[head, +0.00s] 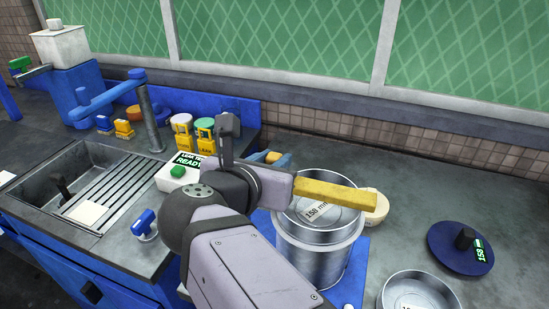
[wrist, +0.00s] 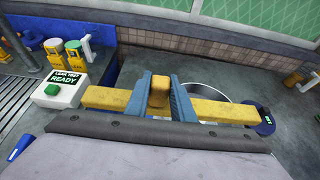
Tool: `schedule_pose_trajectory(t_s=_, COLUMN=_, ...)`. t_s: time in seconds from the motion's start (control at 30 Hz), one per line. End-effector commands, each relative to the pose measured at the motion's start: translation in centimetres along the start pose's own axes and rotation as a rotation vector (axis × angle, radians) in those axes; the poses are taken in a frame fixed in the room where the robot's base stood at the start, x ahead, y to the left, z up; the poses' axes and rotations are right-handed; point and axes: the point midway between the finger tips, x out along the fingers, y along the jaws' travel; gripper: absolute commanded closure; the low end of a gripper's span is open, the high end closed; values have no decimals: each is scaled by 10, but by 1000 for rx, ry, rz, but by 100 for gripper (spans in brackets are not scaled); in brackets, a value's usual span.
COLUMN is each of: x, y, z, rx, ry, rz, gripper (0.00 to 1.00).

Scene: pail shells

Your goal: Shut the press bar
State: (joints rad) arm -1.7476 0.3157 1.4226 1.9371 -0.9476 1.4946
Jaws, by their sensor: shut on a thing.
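The yellow press bar (head: 335,194) stretches across the top of a metal pail (head: 318,252) in the head view; its left part is hidden behind my arm. In the wrist view the bar (wrist: 222,110) runs left to right across the picture, close to level. My gripper (wrist: 161,97) has its two blue fingers on either side of the bar's raised yellow grip (wrist: 160,88) and is shut on it. In the head view my wrist hides most of the fingers. I cannot tell whether the bar touches the pail's top.
A white leak test box (head: 180,174) reading READY, with a green button, stands left of the pail. A blue disc with a black knob (head: 461,249) and another round metal piece (head: 418,292) lie right. A sink (head: 85,185) is at left.

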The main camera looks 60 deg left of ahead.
Motion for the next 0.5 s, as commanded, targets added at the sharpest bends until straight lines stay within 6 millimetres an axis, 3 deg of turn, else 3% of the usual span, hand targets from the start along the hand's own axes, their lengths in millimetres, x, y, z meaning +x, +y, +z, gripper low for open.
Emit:
schedule_pose_trajectory(t_s=0.07, x=0, y=0, z=2, rx=2, ry=-4, rz=3, gripper=100)
schedule_pose_trajectory(t_s=0.1, x=0, y=0, z=2, rx=2, ry=-4, rz=3, gripper=69)
schedule_pose_trajectory(t_s=0.13, x=0, y=0, z=2, rx=2, ry=-4, rz=3, gripper=62)
schedule_pose_trajectory(t_s=0.5, x=-2, y=0, z=0, rx=-1, ry=-2, rz=3, gripper=59)
